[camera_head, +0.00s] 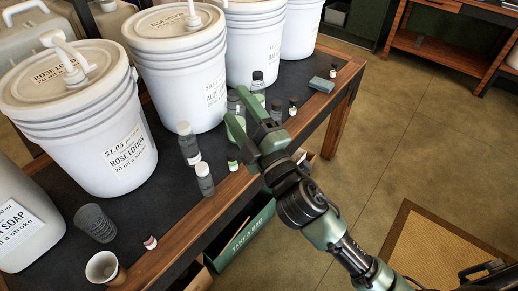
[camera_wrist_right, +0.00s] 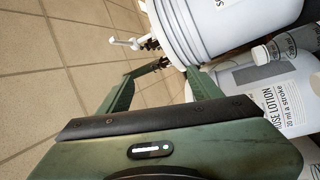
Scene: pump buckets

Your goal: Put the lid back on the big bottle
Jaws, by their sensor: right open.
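My right gripper (camera_head: 240,112) is over the front part of the table, among bottles. In the right wrist view (camera_wrist_right: 175,68) its two green fingers are apart with nothing clearly between them. Behind it stand a grey bottle with a black cap (camera_head: 258,82) and a grey bottle (camera_head: 233,101) whose top is partly hidden. Another black-capped bottle (camera_head: 276,111) stands to its right. I cannot tell which is the big bottle, and no loose lid is clearly visible. My left gripper is not in view.
White pump buckets, including a rose lotion bucket (camera_head: 100,125), line the back of the dark table (camera_head: 55,175). A grey tumbler (camera_head: 95,222), paper cup (camera_head: 102,268) and small bottles stand near the front edge. A teal block (camera_head: 321,85) lies right. A green box (camera_head: 242,240) is below.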

